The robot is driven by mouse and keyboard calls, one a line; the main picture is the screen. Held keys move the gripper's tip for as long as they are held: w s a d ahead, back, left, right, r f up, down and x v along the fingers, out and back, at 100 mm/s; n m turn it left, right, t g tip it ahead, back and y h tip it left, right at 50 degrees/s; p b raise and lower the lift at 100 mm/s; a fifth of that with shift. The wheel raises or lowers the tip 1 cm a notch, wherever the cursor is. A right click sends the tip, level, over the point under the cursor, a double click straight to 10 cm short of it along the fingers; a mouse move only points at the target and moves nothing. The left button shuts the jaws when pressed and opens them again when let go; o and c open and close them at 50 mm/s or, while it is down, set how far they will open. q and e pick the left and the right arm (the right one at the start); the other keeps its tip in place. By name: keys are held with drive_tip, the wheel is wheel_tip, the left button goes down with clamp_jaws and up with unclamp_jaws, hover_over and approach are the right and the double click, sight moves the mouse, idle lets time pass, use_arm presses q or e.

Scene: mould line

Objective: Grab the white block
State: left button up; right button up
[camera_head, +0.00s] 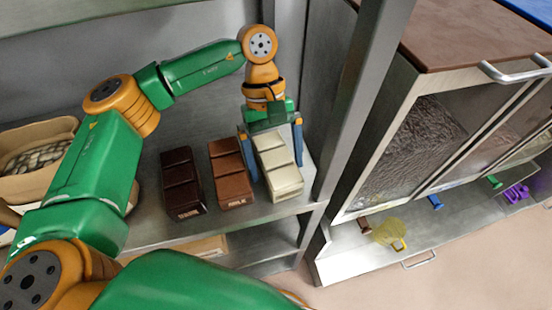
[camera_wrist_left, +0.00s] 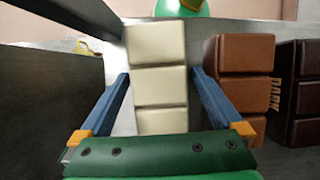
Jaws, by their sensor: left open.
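The white block (camera_head: 282,178), a segmented cream bar shape, lies on the grey metal shelf at the right end of a row of three. My left gripper (camera_head: 276,168) is over it from above, open, with one blue finger on each side of it. In the left wrist view the white block (camera_wrist_left: 158,60) lies between the two open fingers (camera_wrist_left: 161,76). Gaps show on both sides, so the fingers look apart from it. My right gripper is not in view.
A milk-brown block (camera_head: 232,175) lies close to the left of the white one, with a dark brown block (camera_head: 181,182) further left. A metal post (camera_head: 352,100) stands just right. A tan bin (camera_head: 40,140) is at the far left. A dispenser cabinet (camera_head: 420,130) stands across a gap.

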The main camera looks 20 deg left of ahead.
use_arm(q)
clamp_jaws()
idle(0.4)
